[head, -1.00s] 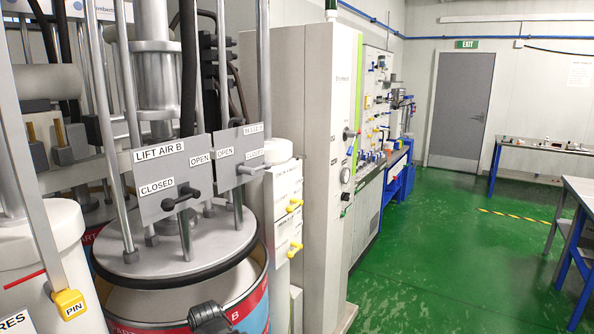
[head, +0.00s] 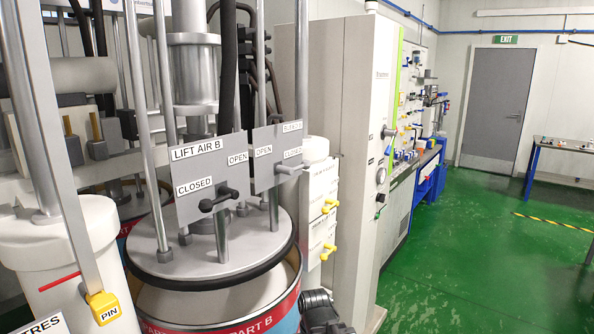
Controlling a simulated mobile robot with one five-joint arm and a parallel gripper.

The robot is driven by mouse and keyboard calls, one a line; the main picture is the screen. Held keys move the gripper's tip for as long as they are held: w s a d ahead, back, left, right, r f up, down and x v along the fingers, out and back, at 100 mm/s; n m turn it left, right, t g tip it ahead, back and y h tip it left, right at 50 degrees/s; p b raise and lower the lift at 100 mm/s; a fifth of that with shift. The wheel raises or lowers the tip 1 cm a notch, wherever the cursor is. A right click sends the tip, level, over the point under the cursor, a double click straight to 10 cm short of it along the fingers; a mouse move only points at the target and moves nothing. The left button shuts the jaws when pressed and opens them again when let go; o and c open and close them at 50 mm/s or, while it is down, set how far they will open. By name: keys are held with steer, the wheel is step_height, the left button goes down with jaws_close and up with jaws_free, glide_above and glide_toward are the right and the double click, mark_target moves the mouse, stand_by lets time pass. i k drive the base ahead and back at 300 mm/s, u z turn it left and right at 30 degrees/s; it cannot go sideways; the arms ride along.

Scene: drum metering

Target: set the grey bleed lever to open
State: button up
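The grey bleed lever (head: 290,169) is on the right-hand grey plate (head: 278,178), whose heading looks like BLEED B and is small and partly hard to read. The plate has an OPEN label (head: 263,151) on its left and a CLOSED label (head: 292,154) on its right. The lever lies nearly level, its handle pointing right, below the CLOSED label. A black part of my arm (head: 322,314) shows at the bottom edge, well below the lever and apart from it. My gripper's fingers are not in view.
The LIFT AIR B plate (head: 190,208) with a black lever (head: 219,200) stands just left of the bleed plate, above the drum lid (head: 190,262). Yellow taps (head: 330,206) on a white box and a tall cabinet (head: 340,110) stand right. Green floor (head: 470,260) is open at right.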

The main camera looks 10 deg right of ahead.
mark_target(306, 165)
steer(key=k, duration=1)
steer(key=u, duration=1.1)
steer(key=i, duration=0.65)
steer(key=z, duration=0.15)
